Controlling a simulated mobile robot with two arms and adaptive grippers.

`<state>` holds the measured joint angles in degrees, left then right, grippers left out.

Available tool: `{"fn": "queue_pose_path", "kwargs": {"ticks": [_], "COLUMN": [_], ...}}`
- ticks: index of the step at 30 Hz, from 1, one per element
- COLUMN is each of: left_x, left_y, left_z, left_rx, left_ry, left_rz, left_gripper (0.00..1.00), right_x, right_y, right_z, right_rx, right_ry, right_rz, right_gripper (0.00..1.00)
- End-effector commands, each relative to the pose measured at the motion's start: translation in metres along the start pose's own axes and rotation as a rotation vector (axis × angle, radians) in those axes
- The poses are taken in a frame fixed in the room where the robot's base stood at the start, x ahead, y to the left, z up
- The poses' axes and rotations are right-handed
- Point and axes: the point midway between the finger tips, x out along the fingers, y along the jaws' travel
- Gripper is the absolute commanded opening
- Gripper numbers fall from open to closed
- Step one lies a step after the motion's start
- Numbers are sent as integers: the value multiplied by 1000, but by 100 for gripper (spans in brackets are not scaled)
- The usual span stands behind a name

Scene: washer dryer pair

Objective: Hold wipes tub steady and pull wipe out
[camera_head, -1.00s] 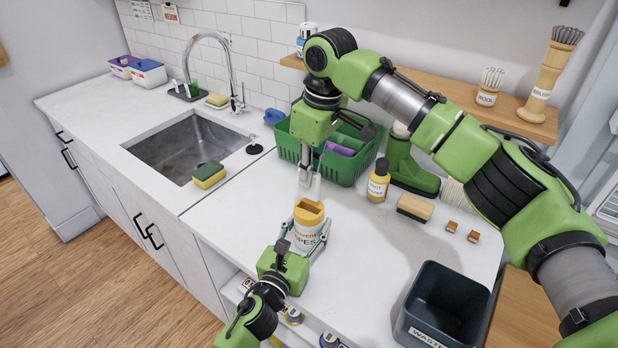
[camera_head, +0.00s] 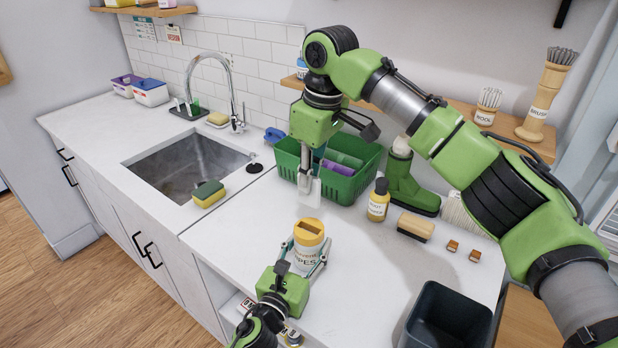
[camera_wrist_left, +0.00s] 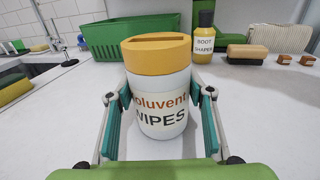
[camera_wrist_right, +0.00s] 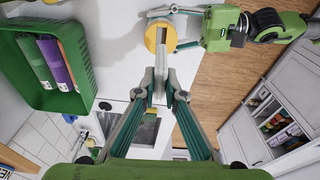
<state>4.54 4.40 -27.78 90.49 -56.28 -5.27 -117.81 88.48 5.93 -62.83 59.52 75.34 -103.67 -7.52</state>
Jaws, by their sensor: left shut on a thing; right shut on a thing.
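The wipes tub (camera_head: 308,246), white with a yellow slotted lid, stands upright on the white counter. It fills the middle of the left wrist view (camera_wrist_left: 163,105). My left gripper (camera_head: 311,258) is shut around its sides, one finger on each side. My right gripper (camera_head: 306,186) is shut on a pale wipe (camera_head: 309,196), above and slightly behind the tub in the head view. The wipe's lower edge appears apart from the lid.
A green basket (camera_head: 345,187), a yellow bottle (camera_head: 378,204), a green boot (camera_head: 408,188) and a brush (camera_head: 415,227) stand behind and right of the tub. A dark waste bin (camera_head: 447,320) is at front right. The sink (camera_head: 187,165) is left. Counter between tub and bin is clear.

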Motion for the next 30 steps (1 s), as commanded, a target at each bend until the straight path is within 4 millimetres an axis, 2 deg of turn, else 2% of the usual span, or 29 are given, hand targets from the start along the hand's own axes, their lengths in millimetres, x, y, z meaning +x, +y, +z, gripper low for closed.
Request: {"fn": "queue_pose_path", "kwargs": {"ticks": [6,7,9,22,26,30], "left_x": [0,0,0,-5,-23,-53], "left_y": [0,0,0,0,0,0], "left_z": [-1,-1,-1,-1,-2,-2], "left_rx": [0,0,0,0,1,-1], "left_ry": [2,2,2,1,3,4], "left_rz": [0,0,0,0,0,-1], "left_gripper": [23,50,68,68,68,68], "right_x": [0,0,0,0,0,0], "right_y": [0,0,0,0,0,0], "right_z": [0,0,0,0,0,0], "right_rx": [0,0,0,0,0,0], "right_ry": [0,0,0,0,0,0], "right_rz": [0,0,0,0,0,0], "right_gripper": [0,0,0,0,0,0]}}
